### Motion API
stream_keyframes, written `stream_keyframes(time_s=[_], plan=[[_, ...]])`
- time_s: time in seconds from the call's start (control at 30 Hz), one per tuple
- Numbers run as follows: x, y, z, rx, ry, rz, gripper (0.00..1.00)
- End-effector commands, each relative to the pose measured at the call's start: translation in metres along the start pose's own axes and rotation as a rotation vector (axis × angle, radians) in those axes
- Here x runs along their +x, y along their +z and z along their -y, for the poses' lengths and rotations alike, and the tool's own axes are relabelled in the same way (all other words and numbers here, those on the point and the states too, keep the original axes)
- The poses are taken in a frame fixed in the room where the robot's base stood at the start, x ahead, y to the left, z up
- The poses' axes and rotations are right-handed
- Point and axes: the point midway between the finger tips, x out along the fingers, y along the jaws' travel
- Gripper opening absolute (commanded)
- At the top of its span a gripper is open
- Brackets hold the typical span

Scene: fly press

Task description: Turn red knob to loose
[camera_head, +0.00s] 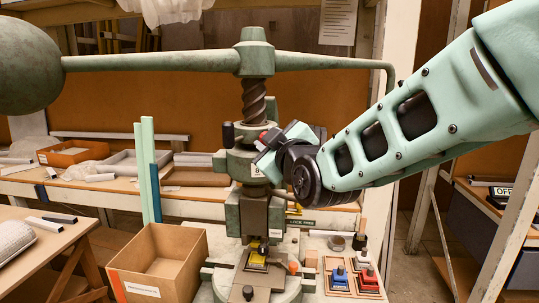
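The green fly press (241,158) stands in the middle, with a long horizontal arm on top and a dark screw below it. A small red spot (262,136) shows on the press head just below the screw; it looks like part of the red knob, mostly covered. My gripper (270,146) comes in from the right and is at the press head, next to the red spot. Its fingers are small and partly hidden by its own body, so I cannot tell whether they are open, or touching the knob. The knob's setting marks cannot be read.
A cardboard box (118,282) stands at front left of the press. A tray with blue and red pieces (323,275) lies at right, by a "LOCK PINS" label (301,222). The press's ball weight (28,66) hangs at upper left. A white post (398,110) stands behind my arm.

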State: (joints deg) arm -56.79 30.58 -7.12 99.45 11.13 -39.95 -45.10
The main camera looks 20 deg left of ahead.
Motion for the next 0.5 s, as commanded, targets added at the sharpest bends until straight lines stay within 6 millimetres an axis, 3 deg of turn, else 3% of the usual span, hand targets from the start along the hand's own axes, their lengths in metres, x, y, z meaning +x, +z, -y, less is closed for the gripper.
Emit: stream_keyframes(time_s=[0.5], plan=[[-0.0001,0.0011,0.0039,-0.489,0.0,-0.002,0.06]])
